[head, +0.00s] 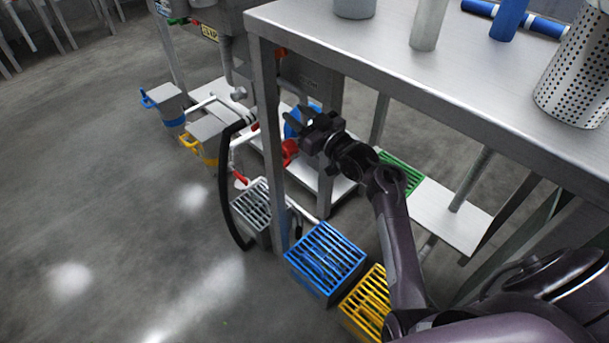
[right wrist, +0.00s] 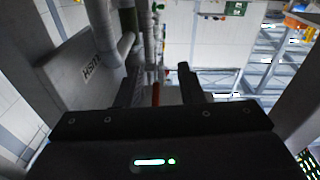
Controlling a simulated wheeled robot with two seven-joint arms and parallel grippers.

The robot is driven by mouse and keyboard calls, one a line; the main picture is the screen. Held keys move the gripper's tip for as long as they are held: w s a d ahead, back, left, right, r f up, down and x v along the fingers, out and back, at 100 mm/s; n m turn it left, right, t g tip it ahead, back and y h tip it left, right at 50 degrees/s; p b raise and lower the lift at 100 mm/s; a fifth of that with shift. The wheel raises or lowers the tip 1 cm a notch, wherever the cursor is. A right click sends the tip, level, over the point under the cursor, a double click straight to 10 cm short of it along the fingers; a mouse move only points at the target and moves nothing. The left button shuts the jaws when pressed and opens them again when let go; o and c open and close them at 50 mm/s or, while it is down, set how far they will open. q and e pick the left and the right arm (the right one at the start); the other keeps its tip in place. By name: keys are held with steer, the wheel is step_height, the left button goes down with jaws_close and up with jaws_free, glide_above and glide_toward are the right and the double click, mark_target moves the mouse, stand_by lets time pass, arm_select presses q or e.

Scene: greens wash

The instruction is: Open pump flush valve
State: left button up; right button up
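My right gripper (head: 296,122) reaches under the steel table beside the blue pump (head: 293,124), which it partly hides. A red part (head: 290,150) sits just below the gripper, and a smaller red handle (head: 240,179) is lower left on white pipework. In the right wrist view the fingers of my right gripper (right wrist: 157,84) are spread apart. A red bar (right wrist: 156,94) shows between them, with no finger visibly touching it. I cannot tell which red part is the pump flush valve. My left gripper is not in view.
The steel table (head: 400,80) and its leg (head: 268,150) stand close to my right arm. Grey (head: 254,205), blue (head: 325,258) and yellow (head: 370,303) slatted crates stand below. A black hose (head: 224,190) curves down on the left. Open floor lies left. A tank labelled WASH (right wrist: 75,65) is beside the gripper.

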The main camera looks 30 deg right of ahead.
steer(key=s+a+f+g+h+p, duration=0.3)
steer(key=s+f+g, duration=0.4)
steer(key=f, duration=0.5)
steer(key=shift+s+m+h, duration=0.4)
steer(key=shift+s, duration=0.7)
